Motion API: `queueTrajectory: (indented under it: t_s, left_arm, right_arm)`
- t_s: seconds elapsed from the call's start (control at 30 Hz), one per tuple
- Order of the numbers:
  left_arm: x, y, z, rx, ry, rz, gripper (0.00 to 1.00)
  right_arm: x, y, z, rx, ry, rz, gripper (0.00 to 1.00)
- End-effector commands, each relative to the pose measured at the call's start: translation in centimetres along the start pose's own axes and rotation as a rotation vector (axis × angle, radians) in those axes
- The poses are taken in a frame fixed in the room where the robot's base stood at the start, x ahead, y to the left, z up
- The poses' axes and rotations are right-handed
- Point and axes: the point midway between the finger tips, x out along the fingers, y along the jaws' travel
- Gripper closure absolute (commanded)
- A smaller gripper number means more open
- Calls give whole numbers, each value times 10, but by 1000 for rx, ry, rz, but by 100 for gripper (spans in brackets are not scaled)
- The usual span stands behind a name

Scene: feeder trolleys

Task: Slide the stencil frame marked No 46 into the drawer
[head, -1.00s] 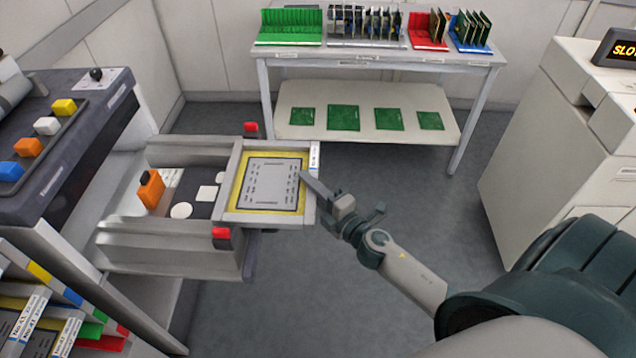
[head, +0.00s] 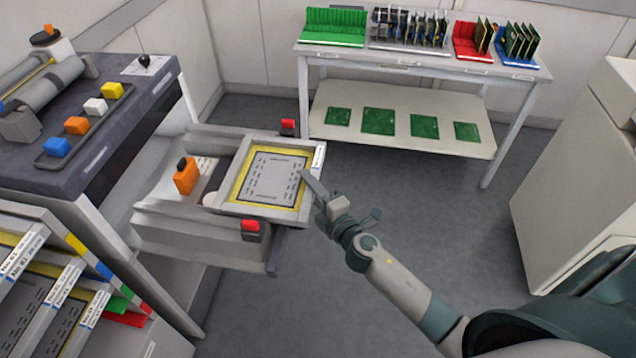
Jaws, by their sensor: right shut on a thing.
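A stencil frame (head: 232,208) with a pale grey border, a yellow inner band and a grey perforated plate lies over the open drawer (head: 180,235). It rests between the drawer's side walls, and its right end stands at the drawer's front, near two red blocks (head: 250,226). A white label strip (head: 319,155) is on its right edge; I cannot read its number. My right gripper (head: 312,188) is shut on this right edge. An orange block with a black knob (head: 186,177) stands in the drawer, left of the frame. My left gripper is out of view.
A rack (head: 62,290) of labelled frames stands at lower left. Above the drawer is a dark-topped machine (head: 75,170) with coloured buttons. A table (head: 420,62) with card racks stands behind, and a white cabinet (head: 575,190) at right. The floor between is clear.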

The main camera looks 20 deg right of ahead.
Motion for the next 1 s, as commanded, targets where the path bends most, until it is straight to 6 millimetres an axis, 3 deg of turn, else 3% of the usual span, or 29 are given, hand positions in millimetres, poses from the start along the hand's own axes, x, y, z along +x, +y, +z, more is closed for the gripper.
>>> queueTrajectory:
  t_s: [1.0]
  left_arm:
    - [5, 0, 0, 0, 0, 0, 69]
  right_arm:
    - [52, -4, -59, 2, 0, 4, 100]
